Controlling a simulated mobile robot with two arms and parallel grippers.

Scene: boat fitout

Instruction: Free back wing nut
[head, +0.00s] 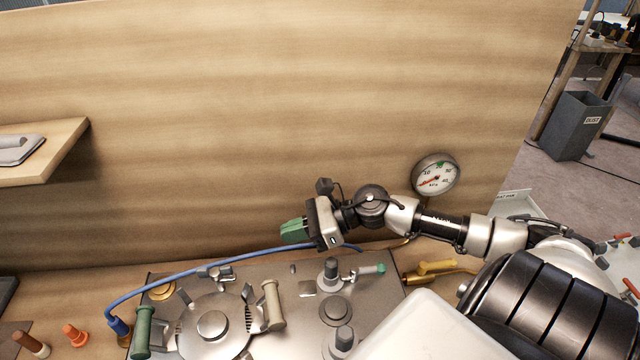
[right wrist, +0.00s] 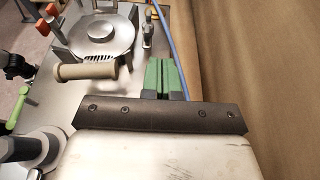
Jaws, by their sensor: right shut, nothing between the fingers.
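The back wing nut (head: 219,271) is a small metal fitting at the rear edge of the round steel lid (head: 212,326), close to the blue hose. In the right wrist view the back wing nut (right wrist: 148,28) stands upright beyond my fingers, beside the lid (right wrist: 101,28). My right gripper (head: 293,231) has green fingers and is shut and empty. It hovers above the rear of the metal plate, to the right of the wing nut and apart from it. The green fingertips also show in the right wrist view (right wrist: 162,75). My left gripper is in neither view.
A tan handle (head: 273,306) and a green handle (head: 143,332) flank the lid. A blue hose (head: 190,272) runs along the plate's back. A wooden wall (head: 250,120) rises close behind. A pressure gauge (head: 436,176) and a yellow-handled valve (head: 434,270) are at right.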

